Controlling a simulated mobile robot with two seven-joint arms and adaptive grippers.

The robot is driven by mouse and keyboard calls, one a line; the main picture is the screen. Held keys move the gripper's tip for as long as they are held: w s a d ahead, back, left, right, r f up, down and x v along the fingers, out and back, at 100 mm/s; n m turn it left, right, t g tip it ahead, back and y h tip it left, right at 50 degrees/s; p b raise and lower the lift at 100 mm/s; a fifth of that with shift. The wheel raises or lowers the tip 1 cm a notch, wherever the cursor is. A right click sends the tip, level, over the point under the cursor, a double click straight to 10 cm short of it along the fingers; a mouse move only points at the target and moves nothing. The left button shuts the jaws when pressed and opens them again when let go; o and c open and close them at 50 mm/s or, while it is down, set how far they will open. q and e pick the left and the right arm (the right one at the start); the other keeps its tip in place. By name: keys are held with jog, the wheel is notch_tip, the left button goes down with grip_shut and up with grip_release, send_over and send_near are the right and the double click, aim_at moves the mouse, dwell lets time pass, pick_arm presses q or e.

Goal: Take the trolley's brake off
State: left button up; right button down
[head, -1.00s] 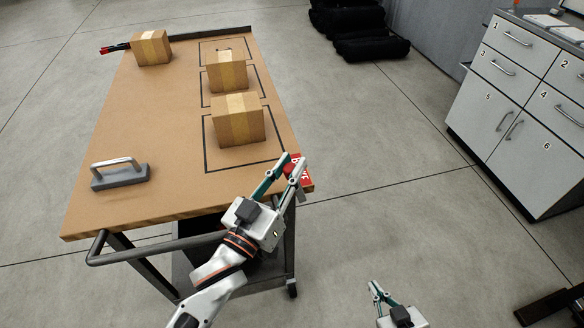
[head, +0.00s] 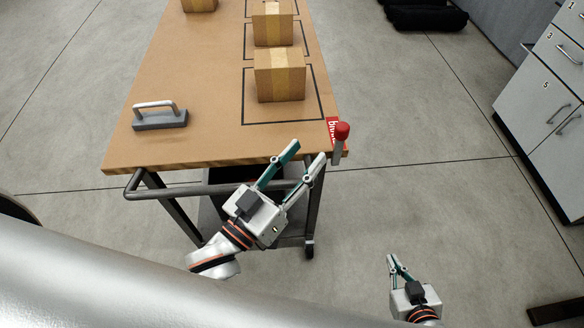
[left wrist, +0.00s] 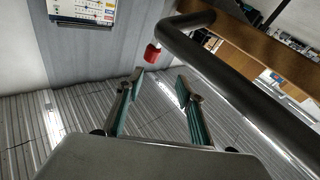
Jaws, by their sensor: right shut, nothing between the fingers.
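The trolley (head: 200,80) has a brown wooden top and a dark push bar (head: 190,190) at its near end. At its near right corner stands the brake lever, a short grey stem with a red knob (head: 341,131), beside a red brake label (head: 332,126). The knob also shows in the left wrist view (left wrist: 152,54), beyond the fingertips. My left gripper (head: 308,150) is open and empty, just left of and nearer than the lever, apart from it. My right gripper (head: 398,260) is shut and empty, low over the floor on the right.
Cardboard boxes (head: 280,75) stand on the trolley top, some within black outlines. A grey block with a handle (head: 160,117) sits at its near left. White cabinets (head: 545,95) stand at right. The floor between trolley and cabinets is clear.

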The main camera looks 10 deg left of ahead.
pick_arm(q)
jog(key=shift+v, duration=1.7)
